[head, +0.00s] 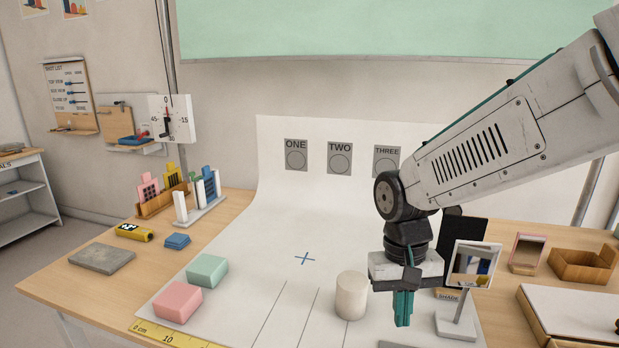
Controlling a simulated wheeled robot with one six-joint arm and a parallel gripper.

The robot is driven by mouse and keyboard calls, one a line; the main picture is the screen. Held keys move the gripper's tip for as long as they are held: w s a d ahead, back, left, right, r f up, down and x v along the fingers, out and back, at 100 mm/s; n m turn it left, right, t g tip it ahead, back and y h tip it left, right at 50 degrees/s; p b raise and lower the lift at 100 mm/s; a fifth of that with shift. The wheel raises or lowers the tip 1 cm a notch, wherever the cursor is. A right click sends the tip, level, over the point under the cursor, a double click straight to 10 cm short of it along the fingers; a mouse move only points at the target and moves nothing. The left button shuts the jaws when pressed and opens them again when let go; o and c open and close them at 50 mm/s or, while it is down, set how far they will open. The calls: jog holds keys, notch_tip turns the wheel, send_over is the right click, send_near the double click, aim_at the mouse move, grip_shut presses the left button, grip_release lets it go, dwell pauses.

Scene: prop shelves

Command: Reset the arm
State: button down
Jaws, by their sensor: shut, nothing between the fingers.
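My gripper (404,308) hangs down over the right part of the white backdrop sheet (235,290). Its teal fingers are shut with nothing between them. My arm comes in from the upper right and bends down at the wrist. A cream cylinder (351,296) stands upright on the sheet just left of my gripper, with a gap between them. A small mirror on a stand (474,264) is close on the right of my gripper.
A pink block (177,301) and a green block (207,270) lie on the sheet at left. A grey slab (102,258), a yellow roll (134,232) and a blue block (177,241) lie on the wooden table. A wooden tray (583,265) is at right. The sheet's middle is clear.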

jog(key=s+d+r+t, duration=0.1)
jog(key=s+d+r, duration=0.3)
jog(key=s, duration=0.4)
jog(key=s+d+r+t, duration=0.2)
jog(key=s+d+r, duration=0.2)
jog(key=s+d, duration=0.2)
jog(key=shift+s+d+r+y, duration=0.2)
jog(key=shift+s+d+y, duration=0.15)
jog(key=shift+s, duration=0.55)
